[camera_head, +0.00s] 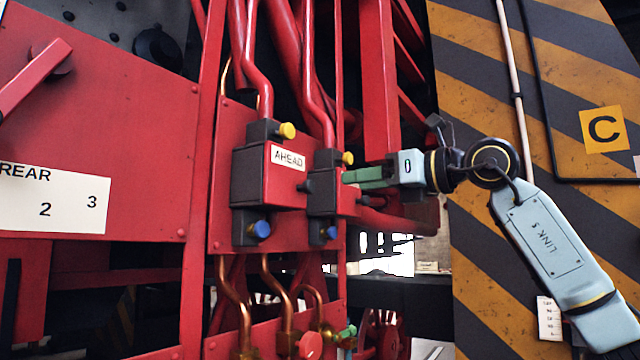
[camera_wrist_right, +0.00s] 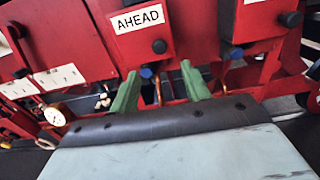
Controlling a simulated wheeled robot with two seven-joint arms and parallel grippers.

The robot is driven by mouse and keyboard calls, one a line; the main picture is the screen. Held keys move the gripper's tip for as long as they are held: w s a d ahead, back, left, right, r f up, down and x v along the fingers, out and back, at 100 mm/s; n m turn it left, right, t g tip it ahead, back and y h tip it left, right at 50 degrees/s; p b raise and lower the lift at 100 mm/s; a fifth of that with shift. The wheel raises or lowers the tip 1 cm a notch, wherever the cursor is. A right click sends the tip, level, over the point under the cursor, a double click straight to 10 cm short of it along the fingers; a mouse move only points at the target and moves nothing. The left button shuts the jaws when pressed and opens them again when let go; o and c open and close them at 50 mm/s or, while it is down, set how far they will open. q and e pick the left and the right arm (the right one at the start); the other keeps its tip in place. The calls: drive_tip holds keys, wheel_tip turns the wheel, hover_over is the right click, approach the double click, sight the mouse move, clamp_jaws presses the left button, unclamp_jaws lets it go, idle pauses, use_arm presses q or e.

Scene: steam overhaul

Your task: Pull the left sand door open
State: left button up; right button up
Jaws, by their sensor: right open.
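The left sand box (camera_head: 256,180) is dark grey with a red door front (camera_head: 285,185) labelled AHEAD. Its door looks shut, with a black knob (camera_head: 306,187) at the front edge. In the right wrist view the AHEAD door (camera_wrist_right: 138,35) and its black knob (camera_wrist_right: 159,46) are at top centre. A similar second box (camera_head: 325,184) stands to its right. My right gripper (camera_head: 346,176) has green fingers, open and empty, in front of the second box in the head view. In the right wrist view its fingers (camera_wrist_right: 160,72) point up below the AHEAD knob, apart from it. My left gripper is not in view.
Yellow knobs (camera_head: 287,131) sit above the boxes and blue ones (camera_head: 259,229) below. Red pipes (camera_head: 262,80) run above and copper pipes (camera_head: 240,310) below. A striped wall (camera_head: 490,290) stands at right. A round gauge (camera_wrist_right: 55,117) is at lower left in the right wrist view.

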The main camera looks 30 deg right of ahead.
sight(312, 187)
drive_tip(key=p+x, duration=0.2)
drive_tip(key=x, duration=0.7)
drive_tip(key=shift+w+a, duration=0.15)
drive_tip(key=shift+w, duration=0.1)
drive_tip(key=shift+c, duration=0.5)
clamp_jaws()
